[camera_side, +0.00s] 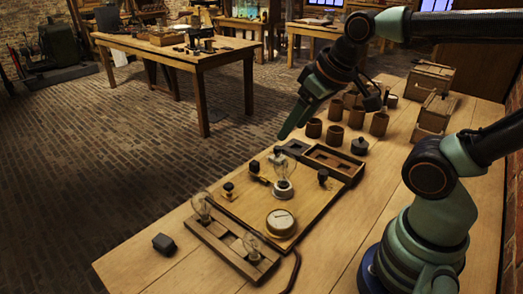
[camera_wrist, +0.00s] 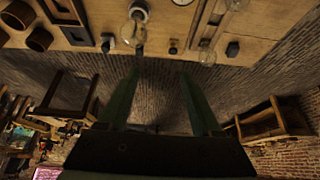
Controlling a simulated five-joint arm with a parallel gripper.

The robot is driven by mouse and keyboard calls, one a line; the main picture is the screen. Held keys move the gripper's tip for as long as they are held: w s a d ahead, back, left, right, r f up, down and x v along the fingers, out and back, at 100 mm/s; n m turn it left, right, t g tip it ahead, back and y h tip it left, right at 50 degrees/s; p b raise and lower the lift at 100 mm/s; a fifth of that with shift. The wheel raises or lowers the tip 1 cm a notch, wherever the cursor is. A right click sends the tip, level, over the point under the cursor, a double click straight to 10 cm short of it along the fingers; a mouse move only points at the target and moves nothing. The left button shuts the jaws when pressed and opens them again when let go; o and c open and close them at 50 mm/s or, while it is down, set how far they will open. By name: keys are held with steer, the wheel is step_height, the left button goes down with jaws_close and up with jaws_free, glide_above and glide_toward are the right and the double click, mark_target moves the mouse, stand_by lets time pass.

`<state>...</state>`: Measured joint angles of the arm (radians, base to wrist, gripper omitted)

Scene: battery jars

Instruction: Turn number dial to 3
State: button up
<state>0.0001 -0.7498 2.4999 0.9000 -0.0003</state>
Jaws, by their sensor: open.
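A round brass-rimmed dial with a pale face (camera_side: 280,222) sits on the near part of a wooden board (camera_side: 245,210); its markings are too small to read. I cannot tell for sure that it is the number dial. Small dark knobs (camera_side: 228,188) and (camera_side: 323,175) stand on the same board, with a clear bulb (camera_side: 284,170) on a white base between them. My gripper (camera_side: 283,137) is above the board's far end, tilted downward, apart from everything. In the wrist view my gripper (camera_wrist: 160,70) has its two green fingers spread, with nothing between them.
A dark block (camera_side: 164,243) is on the table. Several brown jars (camera_side: 335,135) and wooden boxes (camera_side: 432,78) stand toward the back. An open tray (camera_side: 335,160) borders the board.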

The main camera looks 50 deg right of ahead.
steer(key=w+d+f+n+g, duration=0.1)
steer(key=d+f+g, duration=0.25)
steer(key=d, duration=0.45)
steer(key=n+g, duration=0.1)
steer(key=g, duration=0.1)
glide_above(323, 172)
step_height(323, 172, down, 6)
step_height(323, 172, down, 11)
jaws_close()
